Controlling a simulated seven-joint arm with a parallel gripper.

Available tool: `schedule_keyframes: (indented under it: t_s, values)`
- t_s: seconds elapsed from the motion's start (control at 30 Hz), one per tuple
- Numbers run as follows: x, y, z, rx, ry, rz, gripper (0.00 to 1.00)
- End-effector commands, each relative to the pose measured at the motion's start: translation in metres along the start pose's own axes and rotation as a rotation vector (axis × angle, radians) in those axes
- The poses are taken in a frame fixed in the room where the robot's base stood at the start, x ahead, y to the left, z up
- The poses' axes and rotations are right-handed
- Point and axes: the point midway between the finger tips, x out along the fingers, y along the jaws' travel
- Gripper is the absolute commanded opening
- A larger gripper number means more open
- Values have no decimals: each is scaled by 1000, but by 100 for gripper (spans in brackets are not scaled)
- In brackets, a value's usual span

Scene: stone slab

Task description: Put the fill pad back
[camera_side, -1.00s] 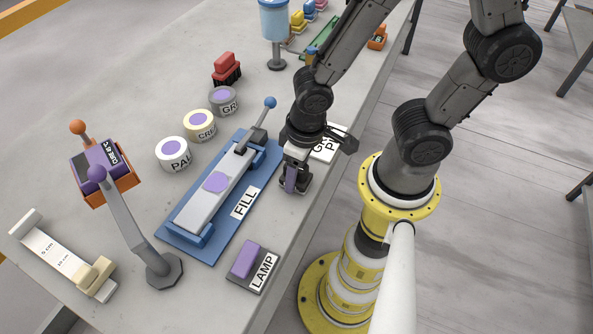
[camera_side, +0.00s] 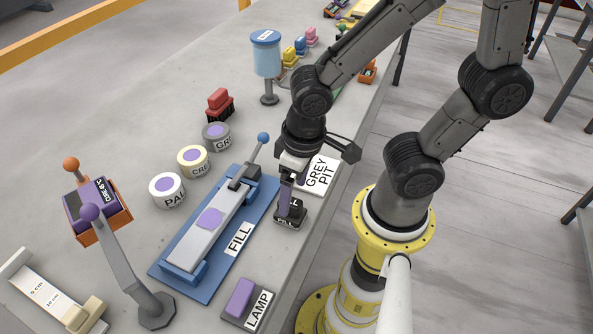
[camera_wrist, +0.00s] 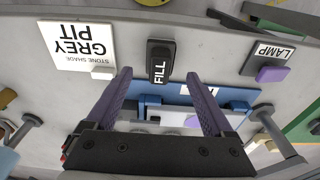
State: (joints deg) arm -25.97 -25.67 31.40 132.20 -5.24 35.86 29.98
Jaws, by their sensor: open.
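The fill pad (camera_side: 290,215) is a small black block marked FILL. It lies on the stone slab between the blue FILL fixture and the GREY PIT card. In the wrist view the fill pad (camera_wrist: 160,50) shows beyond the fingertips, between their lines. My gripper (camera_side: 291,200) has purple fingers and is just above the pad in the side view. In the wrist view my gripper (camera_wrist: 158,80) is open, with nothing between its fingers. The fingers partly hide the pad in the side view.
The blue FILL fixture (camera_side: 185,282) with its lever stands left of the pad. The GREY PIT card (camera_side: 318,175) lies behind right. The LAMP pad (camera_side: 240,297) is nearer the front. Three round pots, including the cream one (camera_side: 193,160), stand further left.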

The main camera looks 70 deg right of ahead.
Motion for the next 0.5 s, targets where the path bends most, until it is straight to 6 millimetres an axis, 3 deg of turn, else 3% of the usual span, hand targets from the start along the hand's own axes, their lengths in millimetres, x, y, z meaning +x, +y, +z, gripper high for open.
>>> schedule_keyframes:
  t_s: [0.2,0.4,0.5]
  values:
    - [-39,-1,-1,1,4,-2,87]
    - [-56,1,-1,3,6,-3,87]
    - [-70,12,-3,12,44,-18,87]
